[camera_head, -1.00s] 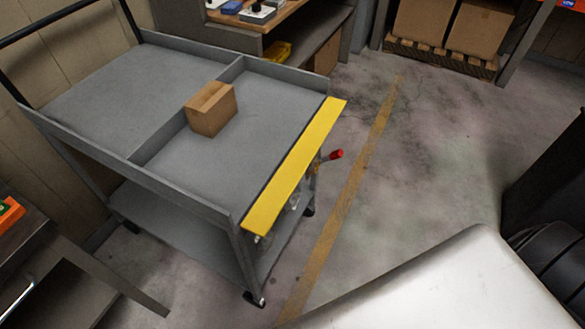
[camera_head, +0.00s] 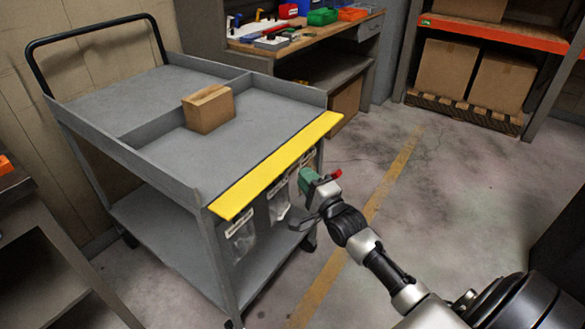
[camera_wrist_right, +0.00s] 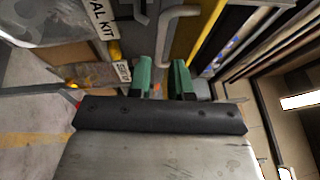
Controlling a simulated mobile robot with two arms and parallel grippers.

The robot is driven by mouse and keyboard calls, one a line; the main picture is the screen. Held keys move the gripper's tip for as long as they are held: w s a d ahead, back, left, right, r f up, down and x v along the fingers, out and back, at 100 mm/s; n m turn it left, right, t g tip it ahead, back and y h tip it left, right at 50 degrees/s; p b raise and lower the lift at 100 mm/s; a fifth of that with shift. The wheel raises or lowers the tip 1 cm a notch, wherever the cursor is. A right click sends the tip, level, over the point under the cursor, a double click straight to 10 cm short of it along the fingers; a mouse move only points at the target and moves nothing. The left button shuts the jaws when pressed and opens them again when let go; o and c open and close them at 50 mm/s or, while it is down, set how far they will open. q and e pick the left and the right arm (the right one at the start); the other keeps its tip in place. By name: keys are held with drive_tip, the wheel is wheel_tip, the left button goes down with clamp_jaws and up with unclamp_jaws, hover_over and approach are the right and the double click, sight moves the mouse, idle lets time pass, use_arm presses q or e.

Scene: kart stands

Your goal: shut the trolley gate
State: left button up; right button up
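The grey trolley (camera_head: 150,168) stands at left centre in the head view. Its gate shows as a yellow strip (camera_head: 275,167) along the right end of the upper deck, which has no raised wall there. Clear labelled pouches (camera_head: 240,235) hang below the strip. A red-tipped part (camera_head: 336,173) shows beside my right gripper (camera_head: 308,180). That gripper is at the trolley's end, just below the strip. In the wrist view its green fingers (camera_wrist_right: 161,80) are apart, with a grey bent bar (camera_wrist_right: 163,45) in line with their gap; contact cannot be told. My left gripper is out of view.
A cardboard box (camera_head: 208,108) sits on the upper deck against the divider. A workbench (camera_head: 300,43) with tools stands behind. A shelf rack (camera_head: 490,33) with cartons is at back right. A dark table (camera_head: 45,262) is at lower left. The floor right of the trolley is clear.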

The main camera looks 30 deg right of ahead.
sight(294, 165)
use_arm(q)
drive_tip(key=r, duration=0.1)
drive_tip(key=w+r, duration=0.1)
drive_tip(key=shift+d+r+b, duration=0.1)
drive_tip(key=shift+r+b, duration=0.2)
drive_tip(key=shift+b, duration=0.05)
use_arm(e)
drive_tip(key=w, duration=0.6)
drive_tip(key=shift+r, duration=0.4)
drive_tip(key=shift+c, duration=0.3)
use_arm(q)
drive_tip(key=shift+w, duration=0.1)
use_arm(e)
clamp_jaws()
